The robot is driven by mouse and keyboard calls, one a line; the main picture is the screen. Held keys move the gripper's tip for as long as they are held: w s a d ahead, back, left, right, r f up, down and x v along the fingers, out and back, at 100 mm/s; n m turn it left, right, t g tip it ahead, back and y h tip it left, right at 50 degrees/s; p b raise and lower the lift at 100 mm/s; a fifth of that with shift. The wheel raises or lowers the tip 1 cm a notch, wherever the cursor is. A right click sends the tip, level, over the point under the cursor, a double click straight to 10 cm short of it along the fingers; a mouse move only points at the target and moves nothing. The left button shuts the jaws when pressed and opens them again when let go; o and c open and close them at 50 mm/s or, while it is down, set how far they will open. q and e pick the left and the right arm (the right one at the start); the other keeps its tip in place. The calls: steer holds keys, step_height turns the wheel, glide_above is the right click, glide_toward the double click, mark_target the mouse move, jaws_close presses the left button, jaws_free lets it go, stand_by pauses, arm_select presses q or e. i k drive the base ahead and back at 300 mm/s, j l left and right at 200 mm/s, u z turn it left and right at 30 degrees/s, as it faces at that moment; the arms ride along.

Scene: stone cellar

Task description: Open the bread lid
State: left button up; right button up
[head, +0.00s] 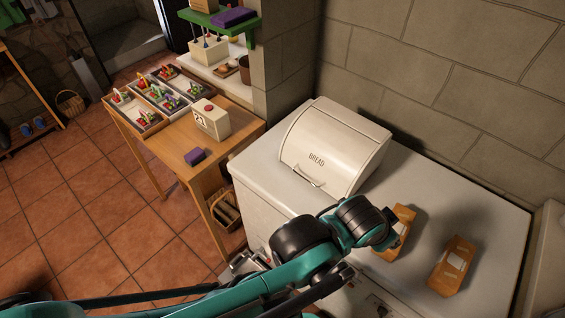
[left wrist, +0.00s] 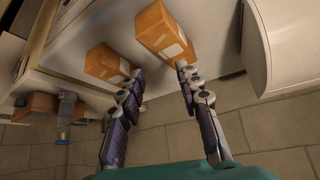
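The bread box (head: 345,135) is cream-coloured and stands on the white counter against the stone wall. Its curved lid (head: 325,145), marked BREAD, is down, and a metal handle (head: 308,178) sits along its low front edge. In the left wrist view the box's pale curved side (left wrist: 285,45) shows at the right edge. My left arm reaches over the counter in front of the box. My left gripper (left wrist: 160,72) is open, its two fingers apart with nothing held; in the head view its fingers are hidden. I see no right gripper.
Two orange packages stand right of the box: one (head: 403,224) beside my left wrist, the other (head: 451,265) farther right. White counter (head: 490,205) is bare around them. A wooden table (head: 180,150) at left holds a crate, a button box and a purple block.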

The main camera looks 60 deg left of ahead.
mark_target(327, 153)
steer(key=u, duration=1.7)
steer(key=k+j+u, duration=0.1)
steer(key=k+j, duration=0.3)
steer(key=j, duration=0.2)
steer(key=i+l, duration=0.15)
steer(key=l, duration=0.15)
steer(key=i+l, duration=0.1)
steer(key=l, duration=0.2)
steer(key=u, duration=0.05)
